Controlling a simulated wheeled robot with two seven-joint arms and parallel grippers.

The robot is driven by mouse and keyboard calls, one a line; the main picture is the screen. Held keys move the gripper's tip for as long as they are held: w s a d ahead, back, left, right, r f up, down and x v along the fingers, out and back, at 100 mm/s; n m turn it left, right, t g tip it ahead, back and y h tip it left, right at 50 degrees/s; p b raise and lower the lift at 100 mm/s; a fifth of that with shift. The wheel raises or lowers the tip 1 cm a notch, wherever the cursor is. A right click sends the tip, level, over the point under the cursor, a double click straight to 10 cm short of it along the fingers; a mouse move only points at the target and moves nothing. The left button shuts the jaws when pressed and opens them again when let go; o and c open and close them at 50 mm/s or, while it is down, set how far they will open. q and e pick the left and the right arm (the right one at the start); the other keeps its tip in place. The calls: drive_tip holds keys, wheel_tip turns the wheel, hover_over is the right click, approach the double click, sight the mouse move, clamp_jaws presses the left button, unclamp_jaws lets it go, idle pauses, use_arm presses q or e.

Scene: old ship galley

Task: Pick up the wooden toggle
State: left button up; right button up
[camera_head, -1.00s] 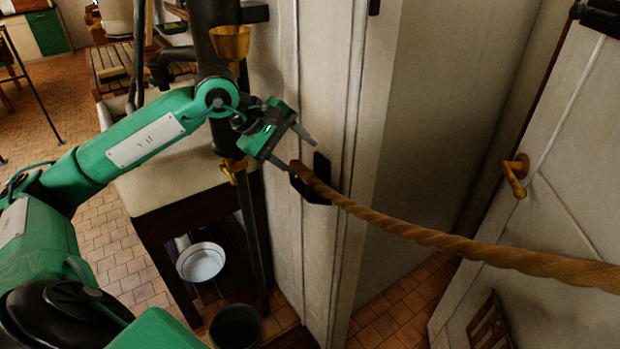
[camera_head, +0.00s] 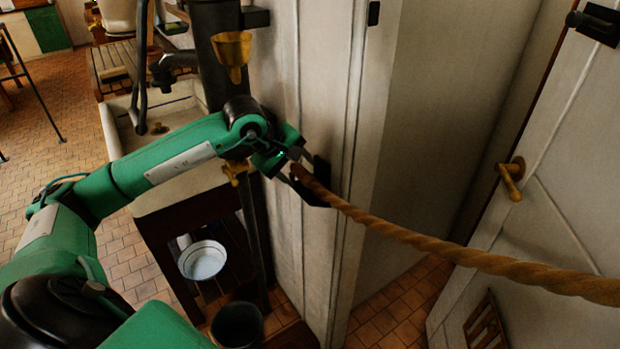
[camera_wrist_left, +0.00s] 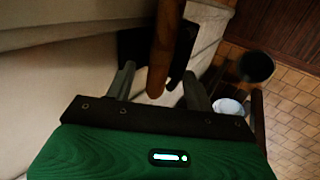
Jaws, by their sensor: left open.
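The wooden toggle (camera_head: 307,178) shows as a dark brown end piece on a thick twisted rope (camera_head: 440,246), at a black bracket (camera_head: 321,170) on the pale wall. My left gripper (camera_head: 297,156) is right beside the toggle's end, partly hidden by its own wrist. In the left wrist view the brown toggle (camera_wrist_left: 165,45) reaches down between the two open fingers (camera_wrist_left: 158,82), with a gap on each side. The black bracket (camera_wrist_left: 132,45) lies behind it there. My right gripper is not in view.
The rope stretches across to the lower right, in front of a pale door with a brass handle (camera_head: 511,180). A sink counter (camera_head: 165,190), a brass funnel (camera_head: 232,50), a white basin (camera_head: 203,260) and a dark bucket (camera_head: 237,326) are on the left.

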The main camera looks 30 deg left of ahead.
sight(306, 177)
use_arm(q)
drive_tip(key=shift+p+x, duration=0.55)
drive_tip(key=shift+x, duration=1.4)
drive_tip(key=shift+s+d, duration=0.15)
drive_tip(key=shift+d, duration=0.05)
drive_tip(key=c, duration=1.1)
drive_tip(key=shift+r, duration=0.1)
